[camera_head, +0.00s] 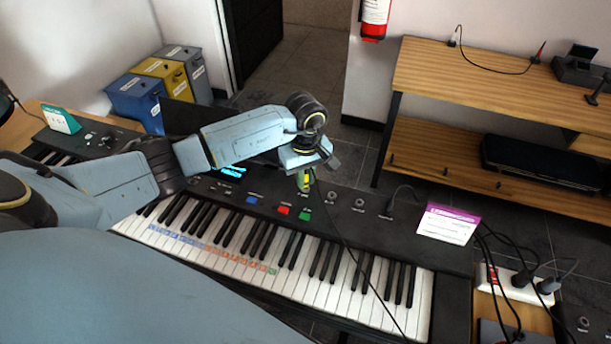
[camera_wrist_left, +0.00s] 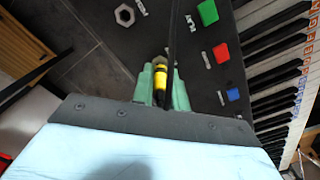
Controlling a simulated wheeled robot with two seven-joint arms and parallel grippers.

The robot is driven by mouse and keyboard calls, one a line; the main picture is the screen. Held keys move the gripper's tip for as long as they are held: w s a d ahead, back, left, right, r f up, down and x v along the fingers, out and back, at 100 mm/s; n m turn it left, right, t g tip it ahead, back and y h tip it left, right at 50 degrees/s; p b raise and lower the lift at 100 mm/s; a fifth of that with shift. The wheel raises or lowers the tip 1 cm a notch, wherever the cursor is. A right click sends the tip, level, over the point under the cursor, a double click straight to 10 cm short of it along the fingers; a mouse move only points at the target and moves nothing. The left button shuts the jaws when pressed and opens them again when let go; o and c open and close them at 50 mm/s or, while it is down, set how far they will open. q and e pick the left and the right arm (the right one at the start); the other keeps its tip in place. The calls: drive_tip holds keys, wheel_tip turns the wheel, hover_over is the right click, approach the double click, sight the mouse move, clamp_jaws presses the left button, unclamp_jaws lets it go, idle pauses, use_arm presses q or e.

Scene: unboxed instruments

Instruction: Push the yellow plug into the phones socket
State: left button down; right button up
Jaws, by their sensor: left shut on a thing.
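The yellow plug (camera_head: 308,182) with a dark cable is in my left gripper (camera_head: 305,184), above the keyboard's control panel. In the left wrist view the yellow plug (camera_wrist_left: 160,79) sits between the green fingers of my left gripper (camera_wrist_left: 162,88), which are shut on it. The keyboard (camera_head: 235,245) has several sockets on its panel, right of the buttons. A socket with a hex nut (camera_wrist_left: 124,15) shows clear of the plug in the wrist view. The plug's tip and any socket under it are hidden. I cannot read the socket labels. My right gripper is out of view.
Blue (camera_head: 251,201), red (camera_head: 284,210) and green (camera_head: 304,216) buttons lie near the gripper. A black cable is plugged in farther right, beside a purple-white card (camera_head: 448,223). A power strip (camera_head: 515,283) lies at the right. A wooden shelf (camera_head: 480,80) stands behind.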

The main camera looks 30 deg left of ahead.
use_arm(q)
drive_tip(key=shift+f+b, duration=0.55)
drive_tip(key=shift+f, duration=0.05)
drive_tip(key=shift+s, duration=0.1)
drive_tip(key=c, duration=1.3)
unclamp_jaws()
drive_tip(key=shift+f, duration=0.2)
